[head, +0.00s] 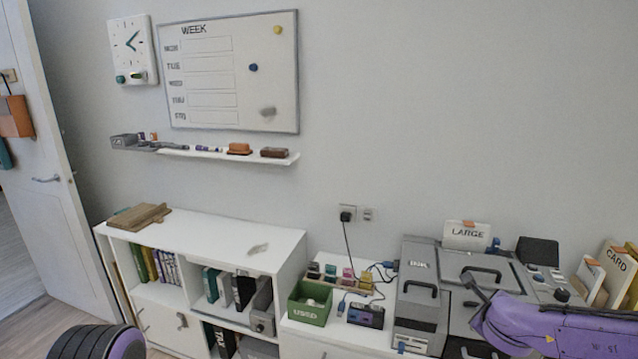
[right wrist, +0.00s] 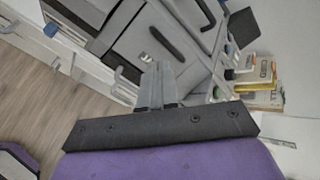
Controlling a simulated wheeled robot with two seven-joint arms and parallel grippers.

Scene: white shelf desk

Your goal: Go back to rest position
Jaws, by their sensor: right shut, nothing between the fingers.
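My right arm (head: 555,325) comes in from the lower right of the head view, in front of the grey machine. In the right wrist view my right gripper (right wrist: 156,82) is shut, its grey fingers together with nothing between them. It points toward the grey machine (right wrist: 165,40), and I cannot tell how far the fingertips are from it. Of my left arm only a dark, purple-edged rounded part (head: 97,343) shows at the bottom left of the head view. My left gripper is out of view.
The grey machine (head: 420,262) stands on the white desk at the right. Beside it are a green bin (head: 310,303) and a cassette-like device (head: 366,315) with cables. A white shelf unit (head: 215,236) stands left of them. A narrow wall shelf (head: 283,160) hangs below a whiteboard.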

